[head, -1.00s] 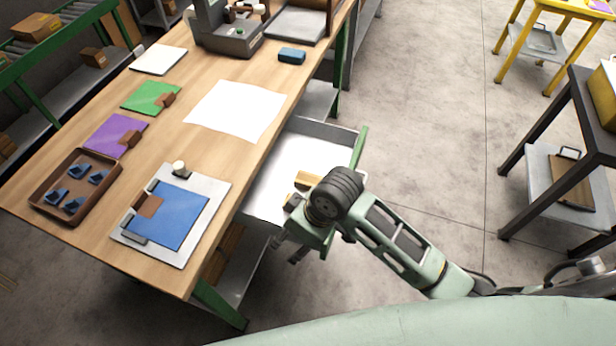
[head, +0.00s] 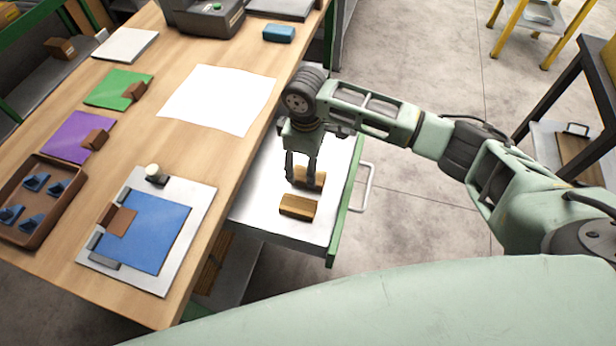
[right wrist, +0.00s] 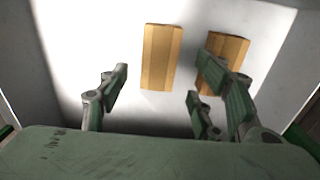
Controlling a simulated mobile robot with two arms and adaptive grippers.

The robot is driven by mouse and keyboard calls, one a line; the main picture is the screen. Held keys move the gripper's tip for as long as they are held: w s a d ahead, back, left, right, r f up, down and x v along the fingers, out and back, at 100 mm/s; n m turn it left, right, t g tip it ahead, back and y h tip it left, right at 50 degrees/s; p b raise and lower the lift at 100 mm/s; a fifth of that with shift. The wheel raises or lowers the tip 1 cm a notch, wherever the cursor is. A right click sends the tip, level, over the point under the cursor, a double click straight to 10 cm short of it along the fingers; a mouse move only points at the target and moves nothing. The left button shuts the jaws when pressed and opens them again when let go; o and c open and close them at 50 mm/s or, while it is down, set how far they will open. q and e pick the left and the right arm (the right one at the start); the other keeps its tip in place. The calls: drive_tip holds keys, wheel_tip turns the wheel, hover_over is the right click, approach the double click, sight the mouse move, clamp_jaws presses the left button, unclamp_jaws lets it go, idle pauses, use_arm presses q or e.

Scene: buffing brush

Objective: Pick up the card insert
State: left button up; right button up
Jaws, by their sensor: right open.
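Two tan, ridged pieces that look like card inserts lie in the open drawer. The nearer card insert (head: 297,207) is clear of the fingers in the head view. The farther card insert (head: 314,178) is partly behind my right gripper (head: 301,178). My right gripper is open and empty, fingers pointing down above the drawer. In the right wrist view, one tan piece (right wrist: 161,57) shows fully between the spread fingers (right wrist: 178,85). The other tan piece (right wrist: 222,55) is partly covered by the right-hand finger. I cannot tell the fingertips' height above them. My left gripper is out of view.
The drawer (head: 262,208) has a green front with a metal handle (head: 367,188). The wooden bench (head: 190,165) beside it holds a blue panel on a grey plate (head: 195,225), a brown tray (head: 75,205) of blue parts, and a white sheet (head: 222,98).

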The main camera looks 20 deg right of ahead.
drive_tip(key=f, duration=0.4)
drive_tip(key=shift+s+d+f, duration=0.15)
drive_tip(key=shift+d+f, duration=0.15)
drive_tip(key=shift+f, duration=0.35)
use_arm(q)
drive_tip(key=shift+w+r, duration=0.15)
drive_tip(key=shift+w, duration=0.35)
use_arm(e)
drive_tip(key=c, duration=1)
